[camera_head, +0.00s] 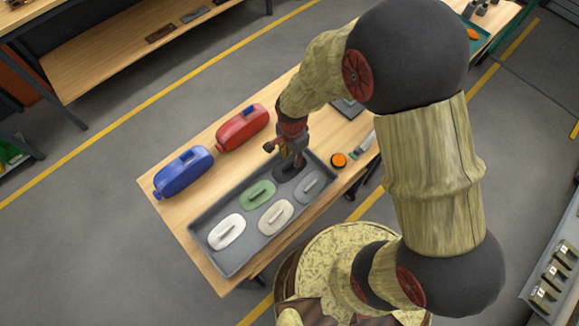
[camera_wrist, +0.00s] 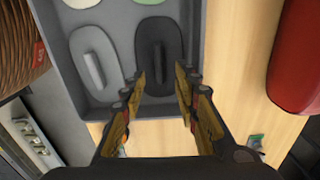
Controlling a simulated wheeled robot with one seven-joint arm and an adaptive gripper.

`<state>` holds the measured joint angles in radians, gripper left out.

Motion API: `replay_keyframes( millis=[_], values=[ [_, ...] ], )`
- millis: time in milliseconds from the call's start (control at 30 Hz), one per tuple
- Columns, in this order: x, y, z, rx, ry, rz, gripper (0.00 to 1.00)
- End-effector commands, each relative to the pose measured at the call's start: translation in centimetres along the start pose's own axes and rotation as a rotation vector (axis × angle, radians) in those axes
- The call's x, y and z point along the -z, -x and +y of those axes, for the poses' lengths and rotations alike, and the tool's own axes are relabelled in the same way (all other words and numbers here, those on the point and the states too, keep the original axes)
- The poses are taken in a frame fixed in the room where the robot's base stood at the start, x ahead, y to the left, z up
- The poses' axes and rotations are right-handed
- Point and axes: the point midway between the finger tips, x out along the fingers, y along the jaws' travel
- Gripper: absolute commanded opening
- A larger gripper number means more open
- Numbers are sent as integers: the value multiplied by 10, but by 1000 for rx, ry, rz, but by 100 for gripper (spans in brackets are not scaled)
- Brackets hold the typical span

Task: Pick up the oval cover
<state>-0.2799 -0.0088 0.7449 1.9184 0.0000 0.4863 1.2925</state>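Several oval covers with raised bar handles lie flat in a grey tray (camera_head: 238,260). They are a white cover (camera_head: 227,231), a green cover (camera_head: 257,194), a cream cover (camera_head: 276,216), a grey cover (camera_head: 309,186) and a dark cover (camera_head: 284,173). My gripper (camera_head: 293,160) is over the dark cover and partly hides it in the head view. In the wrist view the dark cover (camera_wrist: 144,38) lies just ahead of my fingertips (camera_wrist: 162,79), its handle roughly between their lines. The fingers are apart with nothing between them. Contact cannot be told.
The tray sits on a wooden table. A red jug (camera_head: 243,128) and a blue jug (camera_head: 183,172) lie behind it. An orange-topped round object (camera_head: 339,160) is just right of the tray.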

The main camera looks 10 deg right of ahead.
Motion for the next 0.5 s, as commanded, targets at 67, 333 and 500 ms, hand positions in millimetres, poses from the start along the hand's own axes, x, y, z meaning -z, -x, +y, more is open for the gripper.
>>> replay_keyframes(
  millis=[67, 333, 500],
  values=[
    [0, -15, 1, -4, 0, -1, 31],
    [0, -26, 0, -1, 0, 0, 31],
    [0, -26, 0, -1, 1, 0, 25]
  ],
)
